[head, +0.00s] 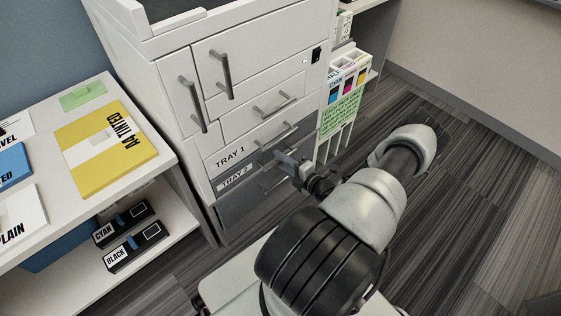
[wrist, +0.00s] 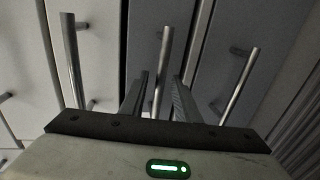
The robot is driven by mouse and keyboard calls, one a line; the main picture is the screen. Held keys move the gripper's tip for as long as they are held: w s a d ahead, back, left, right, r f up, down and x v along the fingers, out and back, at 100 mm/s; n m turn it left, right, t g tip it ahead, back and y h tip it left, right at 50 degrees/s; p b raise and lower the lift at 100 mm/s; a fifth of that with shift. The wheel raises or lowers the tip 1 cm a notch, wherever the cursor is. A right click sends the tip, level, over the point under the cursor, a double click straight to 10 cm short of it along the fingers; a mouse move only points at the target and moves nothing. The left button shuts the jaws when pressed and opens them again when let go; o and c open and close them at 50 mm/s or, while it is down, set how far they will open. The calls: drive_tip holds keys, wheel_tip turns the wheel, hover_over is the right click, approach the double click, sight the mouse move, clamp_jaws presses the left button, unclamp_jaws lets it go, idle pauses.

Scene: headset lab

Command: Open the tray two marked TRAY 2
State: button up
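The tray marked TRAY 2 (head: 236,180) is a shadowed drawer low on the white machine, below TRAY 1 (head: 230,157). Its front looks shut. My gripper (head: 286,160) is in front of its right part and hides much of its bar handle. In the wrist view, a metal bar handle (wrist: 164,50), seemingly that of TRAY 2, stands between the two fingers of my gripper (wrist: 161,88). The fingers are apart, one on each side of the bar, with gaps visible. Whether either finger touches the bar is unclear.
Another bar handle (wrist: 240,82) shows to the right in the wrist view and one (wrist: 72,58) to the left. A cartridge rack (head: 340,100) stands close right of the machine. A table (head: 160,165) with paper packs is at left. Floor (head: 470,190) is clear at right.

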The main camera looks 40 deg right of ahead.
drive_tip(key=shift+w, duration=0.25)
clamp_jaws()
drive_tip(key=shift+s, duration=0.15)
